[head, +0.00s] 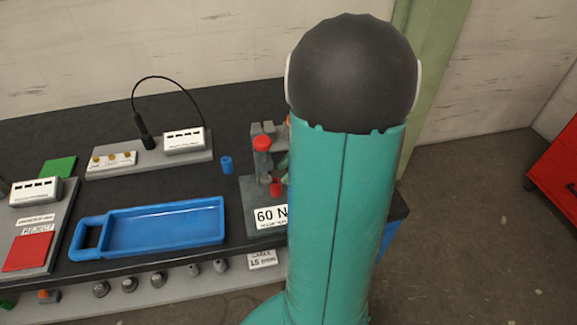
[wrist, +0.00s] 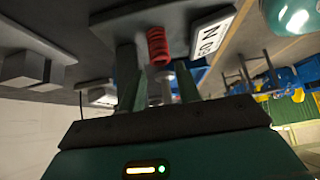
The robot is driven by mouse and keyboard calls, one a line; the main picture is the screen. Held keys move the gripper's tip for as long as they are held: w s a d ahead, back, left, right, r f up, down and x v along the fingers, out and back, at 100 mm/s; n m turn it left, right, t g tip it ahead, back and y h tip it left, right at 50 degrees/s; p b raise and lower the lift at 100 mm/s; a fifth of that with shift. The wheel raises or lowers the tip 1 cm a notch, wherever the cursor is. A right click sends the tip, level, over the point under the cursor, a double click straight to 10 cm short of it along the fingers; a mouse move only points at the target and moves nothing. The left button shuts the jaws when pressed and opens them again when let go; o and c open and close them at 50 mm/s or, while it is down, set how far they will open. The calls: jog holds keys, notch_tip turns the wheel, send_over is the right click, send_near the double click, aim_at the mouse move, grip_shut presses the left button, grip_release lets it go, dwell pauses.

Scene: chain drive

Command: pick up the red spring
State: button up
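The red spring (head: 276,188) stands at the grey test fixture (head: 262,212) with the "60 N" label, just left of my arm in the head view. In the wrist view the red spring (wrist: 157,46) shows near the top, past and between my two fingers. My gripper (wrist: 156,62) is open, one green finger on each side of the spring's line, with a visible gap and nothing clearly held. I cannot tell whether the fingers touch the spring. In the head view my teal arm hides most of my gripper and the fixture's right side.
A blue tray (head: 150,212) lies further left on the black bench (head: 185,187). A grey panel with a cable (head: 150,152) is behind.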

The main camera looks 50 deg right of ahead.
aim_at(276, 181)
jog(key=shift+f, duration=0.1)
jog(key=x, duration=0.7)
jog(key=shift+w+a+f, duration=0.1)
jog(key=shift+f, duration=0.05)
jog(key=c, duration=0.6)
